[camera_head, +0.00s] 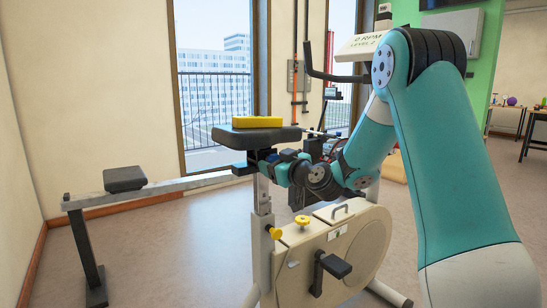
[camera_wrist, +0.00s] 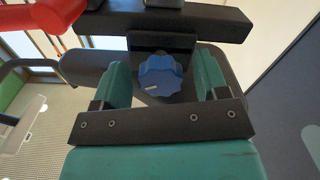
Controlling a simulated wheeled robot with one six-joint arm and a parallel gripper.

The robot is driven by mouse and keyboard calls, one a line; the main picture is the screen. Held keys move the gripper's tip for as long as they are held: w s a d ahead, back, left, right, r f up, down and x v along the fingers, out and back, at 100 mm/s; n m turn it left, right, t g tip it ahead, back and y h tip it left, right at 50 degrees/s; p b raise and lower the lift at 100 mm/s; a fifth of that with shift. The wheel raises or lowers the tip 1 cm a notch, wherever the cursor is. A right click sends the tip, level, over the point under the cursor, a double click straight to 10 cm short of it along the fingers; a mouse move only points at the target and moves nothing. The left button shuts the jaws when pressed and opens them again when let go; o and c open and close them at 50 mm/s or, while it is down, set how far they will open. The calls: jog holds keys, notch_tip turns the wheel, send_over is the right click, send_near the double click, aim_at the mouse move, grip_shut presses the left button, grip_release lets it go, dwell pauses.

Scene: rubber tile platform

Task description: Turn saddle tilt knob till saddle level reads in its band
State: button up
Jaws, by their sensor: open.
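The saddle (camera_head: 245,137) is dark grey and tops the bike's seat post. A yellow level (camera_head: 257,122) lies on it; its reading is too small to make out. The saddle tilt knob (camera_wrist: 160,76) is blue and lobed, with a short pale mark, in the wrist view under the saddle's dark underside (camera_wrist: 84,65). My gripper (camera_wrist: 161,70) is open, with one teal finger on each side of the knob. Gaps show between the fingers and the knob. In the head view my gripper (camera_head: 264,160) is just below the saddle, and the knob is hard to make out there.
The bike's cream body (camera_head: 310,262) stands below my arm, with a yellow knob (camera_head: 274,232) on the seat post and a black pedal (camera_head: 334,266). Handlebars (camera_head: 335,77) and a display (camera_head: 366,45) are behind.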

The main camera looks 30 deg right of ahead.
jog(key=shift+w, duration=0.35)
jog(key=c, duration=0.9)
jog(key=shift+a, duration=0.15)
